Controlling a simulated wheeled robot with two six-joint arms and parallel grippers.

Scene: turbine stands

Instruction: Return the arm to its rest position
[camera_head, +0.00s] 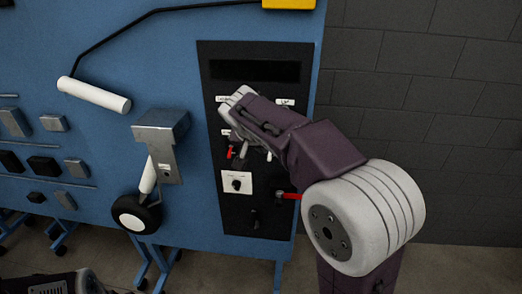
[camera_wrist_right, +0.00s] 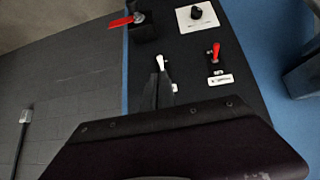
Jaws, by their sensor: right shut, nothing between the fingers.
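My right arm reaches in from the lower right in the head view, with its wrist (camera_head: 268,122) in front of the black control panel (camera_head: 225,205). In the right wrist view my right gripper (camera_wrist_right: 161,88) has its dark fingers together, holding nothing. They point at a small white-tipped switch (camera_wrist_right: 160,62); whether they touch it I cannot tell. In the head view the wrist hides most of the fingers. A dark part of my left arm (camera_head: 50,285) shows at the bottom left; its fingers are out of frame.
The panel carries a red-levered switch (camera_wrist_right: 215,52), a black knob on a white plate (camera_head: 237,183) and a red handle (camera_head: 288,196). A grey bracket (camera_head: 165,135) with a wheel stands out from the blue board (camera_head: 200,25) on the left. The grey wall (camera_head: 450,90) is clear.

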